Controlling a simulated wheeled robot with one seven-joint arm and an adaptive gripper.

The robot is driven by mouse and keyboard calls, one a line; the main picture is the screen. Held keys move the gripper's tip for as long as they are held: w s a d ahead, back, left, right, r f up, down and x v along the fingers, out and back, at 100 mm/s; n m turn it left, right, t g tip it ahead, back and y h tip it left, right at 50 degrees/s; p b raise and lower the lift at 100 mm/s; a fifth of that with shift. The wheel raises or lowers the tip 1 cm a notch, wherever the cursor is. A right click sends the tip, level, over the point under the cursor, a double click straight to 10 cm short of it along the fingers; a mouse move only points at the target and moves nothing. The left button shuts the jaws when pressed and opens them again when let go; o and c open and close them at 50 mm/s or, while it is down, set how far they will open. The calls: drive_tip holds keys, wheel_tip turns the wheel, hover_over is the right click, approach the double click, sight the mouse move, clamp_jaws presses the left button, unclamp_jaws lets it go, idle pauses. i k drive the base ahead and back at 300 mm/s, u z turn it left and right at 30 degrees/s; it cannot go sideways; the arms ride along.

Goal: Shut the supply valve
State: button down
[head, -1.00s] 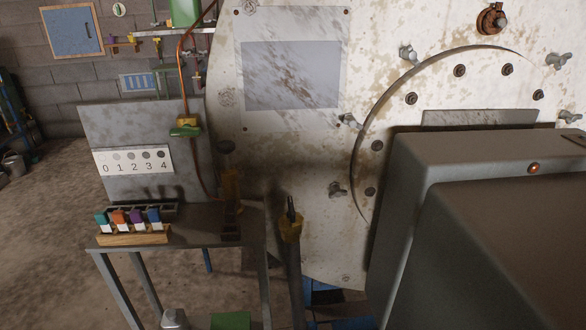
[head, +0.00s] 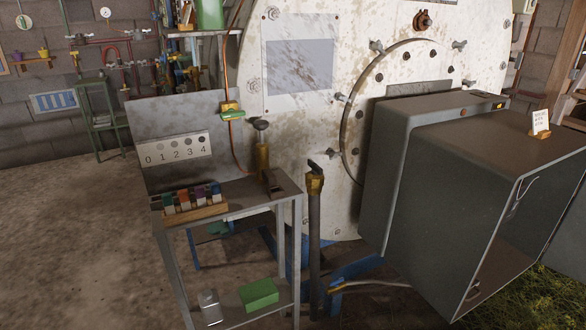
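A brass valve (head: 315,183) with a dark lever tops an upright dark pipe (head: 315,245) between the metal bench and the grey cabinet. The lever slants up to the left. A small green and yellow fitting (head: 231,111) sits on the copper tube above the bench. More small valves or fittings (head: 118,60) show on the pipes at the back wall, too small to make out. No label shows which one is the supply valve. My gripper is not in view.
The metal bench (head: 280,184) holds a rack of coloured pieces (head: 195,208) and a brass piece with a dark knob (head: 262,155). A big pale round vessel (head: 360,30) stands behind. Grey cabinets (head: 470,160) block the right. Floor at left (head: 75,230) is clear.

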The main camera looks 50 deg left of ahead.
sight(316, 170)
drive_tip(key=u, duration=3.75)
drive_tip(key=k, duration=1.15)
drive_tip(key=z, duration=1.8)
drive_tip(key=i, duration=1)
drive_tip(key=z, duration=0.1)
drive_tip(key=k, duration=0.15)
drive_tip(key=u, duration=0.45)
